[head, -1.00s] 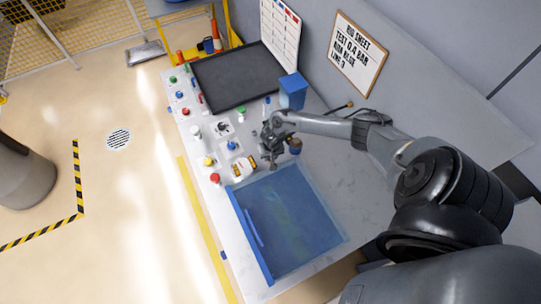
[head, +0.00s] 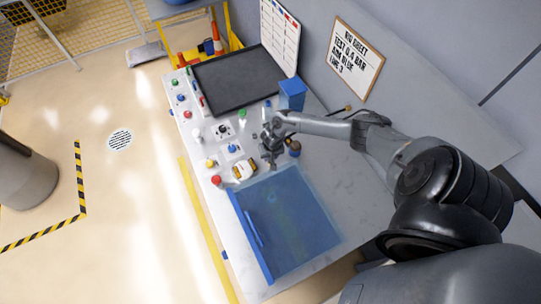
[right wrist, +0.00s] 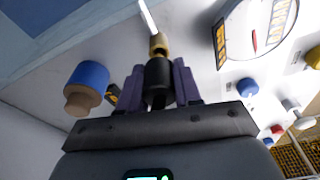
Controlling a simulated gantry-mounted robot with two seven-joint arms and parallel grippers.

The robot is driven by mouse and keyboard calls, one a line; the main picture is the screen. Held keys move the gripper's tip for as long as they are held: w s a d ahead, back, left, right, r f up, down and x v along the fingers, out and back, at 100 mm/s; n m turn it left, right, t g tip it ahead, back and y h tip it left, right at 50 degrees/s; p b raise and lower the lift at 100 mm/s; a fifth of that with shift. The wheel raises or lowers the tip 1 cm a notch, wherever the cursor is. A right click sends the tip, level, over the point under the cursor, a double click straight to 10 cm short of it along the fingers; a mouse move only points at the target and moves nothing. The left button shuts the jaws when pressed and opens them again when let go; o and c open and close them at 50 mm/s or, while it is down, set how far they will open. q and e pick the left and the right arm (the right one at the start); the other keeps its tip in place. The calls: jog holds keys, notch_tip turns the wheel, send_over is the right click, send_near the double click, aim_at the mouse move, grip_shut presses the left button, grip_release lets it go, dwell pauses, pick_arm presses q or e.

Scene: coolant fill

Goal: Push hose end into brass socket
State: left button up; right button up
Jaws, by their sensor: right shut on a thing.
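My right gripper (head: 268,157) is over the bench, just above the far edge of the blue mat. In the right wrist view its purple fingers (right wrist: 160,85) are shut on a black cylindrical piece, the hose end (right wrist: 159,78). A brass piece (right wrist: 158,44) lies in line with the black piece, at its far end, with a thin bright rod beyond. I cannot tell whether this brass piece is the socket or part of the hose end, nor whether anything is inserted. The arm hides this spot in the head view. My left gripper is not in view.
A round dial gauge (head: 243,169) stands close left of the gripper. It also shows in the right wrist view (right wrist: 240,40). A blue and tan cylinder (right wrist: 88,82) is beside the fingers. A blue mat (head: 310,235), black tray (head: 238,78) and blue box (head: 292,94) lie around. Coloured knobs line the left edge.

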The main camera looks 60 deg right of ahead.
dwell(0.4)
jog(key=shift+p, duration=0.35)
dwell(0.3)
jog(key=shift+p, duration=0.45)
dwell(0.3)
dwell(0.6)
jog(key=shift+p, duration=0.3)
jog(key=shift+f, duration=0.1)
dwell(0.5)
jog(key=shift+f+b, duration=0.8)
jog(key=shift+f, duration=0.3)
jog(key=o, duration=0.9)
